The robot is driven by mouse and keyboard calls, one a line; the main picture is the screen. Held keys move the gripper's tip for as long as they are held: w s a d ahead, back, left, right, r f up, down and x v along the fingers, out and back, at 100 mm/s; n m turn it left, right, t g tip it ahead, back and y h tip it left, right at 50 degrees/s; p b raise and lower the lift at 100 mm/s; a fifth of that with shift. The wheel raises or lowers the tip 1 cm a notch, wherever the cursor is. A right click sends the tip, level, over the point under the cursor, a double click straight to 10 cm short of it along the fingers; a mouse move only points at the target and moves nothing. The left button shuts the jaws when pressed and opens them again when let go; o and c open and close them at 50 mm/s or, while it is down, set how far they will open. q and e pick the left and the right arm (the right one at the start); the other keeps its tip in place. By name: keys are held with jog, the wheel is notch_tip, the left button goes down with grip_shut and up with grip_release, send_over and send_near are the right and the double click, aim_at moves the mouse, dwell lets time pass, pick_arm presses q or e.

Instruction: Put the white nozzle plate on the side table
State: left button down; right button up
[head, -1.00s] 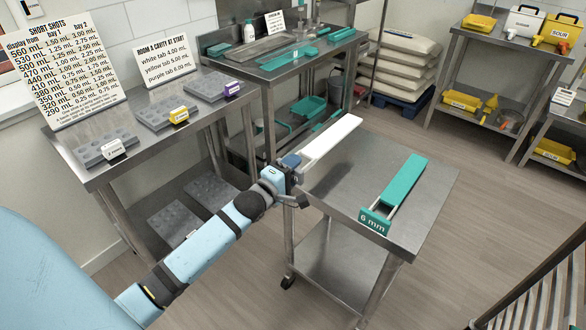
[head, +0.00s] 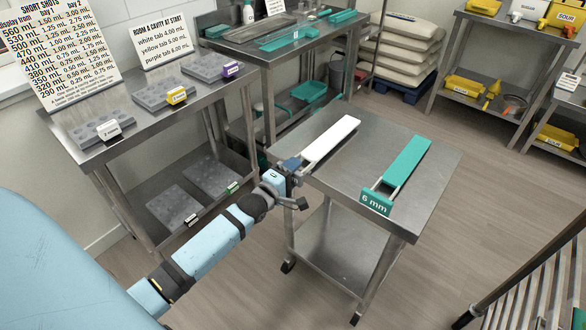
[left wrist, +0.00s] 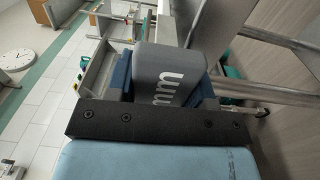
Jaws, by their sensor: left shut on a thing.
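The white nozzle plate (head: 331,139) lies lengthwise along the left part of the steel side table (head: 345,185) in the head view. I cannot tell for sure whether it rests on the top or hovers just above it. My left gripper (head: 290,166) is at its near end, by the table's left edge, and is shut on its end block. In the left wrist view this block (left wrist: 168,72), marked "mm", sits between the blue fingers of the gripper (left wrist: 165,88). My right gripper is not in view.
A teal plate (head: 408,160) marked "6 mm" lies on the right part of the side table, with a bare strip between. A steel bench with grey moulds (head: 162,94) stands at left, another bench with teal parts (head: 293,39) behind. White sacks (head: 402,50) are stacked behind.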

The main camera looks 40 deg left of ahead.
pick_arm(q)
jog(key=shift+c, duration=2.1)
grip_release()
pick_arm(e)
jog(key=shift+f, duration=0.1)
pick_arm(q)
jog(key=shift+s+f, duration=0.1)
jog(key=shift+s, duration=0.2)
jog(key=s+a, duration=0.1)
jog(key=s, duration=1.2)
jog(key=shift+p, duration=0.45)
jog(key=shift+s, duration=0.1)
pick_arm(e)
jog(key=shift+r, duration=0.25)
